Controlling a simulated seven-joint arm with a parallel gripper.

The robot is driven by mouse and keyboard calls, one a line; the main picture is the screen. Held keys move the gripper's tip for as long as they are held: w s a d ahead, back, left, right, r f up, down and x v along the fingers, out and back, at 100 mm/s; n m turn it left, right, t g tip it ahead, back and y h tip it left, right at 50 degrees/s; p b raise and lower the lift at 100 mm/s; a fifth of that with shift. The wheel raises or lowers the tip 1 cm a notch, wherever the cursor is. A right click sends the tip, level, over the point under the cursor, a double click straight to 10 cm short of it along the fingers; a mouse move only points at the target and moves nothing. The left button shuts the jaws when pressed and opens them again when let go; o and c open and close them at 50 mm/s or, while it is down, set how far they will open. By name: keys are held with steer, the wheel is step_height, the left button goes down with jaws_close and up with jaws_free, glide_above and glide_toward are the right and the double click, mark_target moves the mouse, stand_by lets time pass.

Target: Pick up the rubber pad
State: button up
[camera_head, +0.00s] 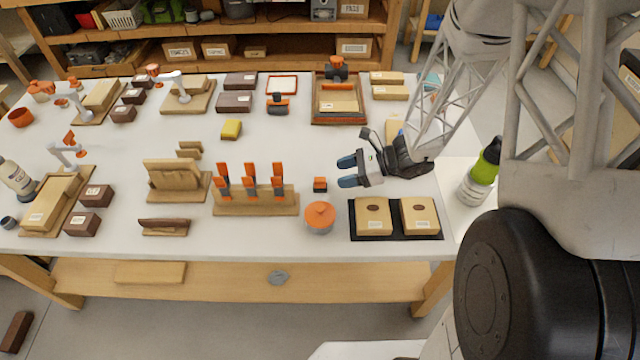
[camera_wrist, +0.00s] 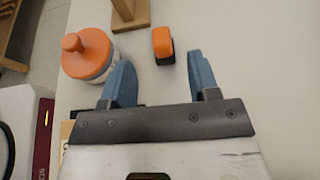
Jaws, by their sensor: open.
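A small block with an orange top and black lower part (camera_head: 320,184) stands on the white bench and looks like the rubber pad, though no label confirms it. It also shows in the wrist view (camera_wrist: 163,45), just beyond the fingertips and between their lines. My gripper (camera_head: 349,171) is open and empty, its two blue fingers pointing left, to the right of and slightly behind the block in the head view. In the wrist view my gripper (camera_wrist: 158,75) has bare bench between its fingers. Nothing hides the block.
An orange-lidded jar (camera_head: 320,216) stands close to the block, near the front edge. A wooden rack with orange-handled tools (camera_head: 256,203) is to its left. A black tray (camera_head: 396,233) with two boxes lies at front right. The bench behind the block is clear.

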mark_target(319, 179)
steer(key=shift+x, duration=1.3)
steer(key=shift+a, duration=0.1)
steer(key=shift+x, duration=2.55)
steer(key=c, duration=1)
steer(key=shift+r, duration=0.1)
steer(key=shift+r, duration=4.9)
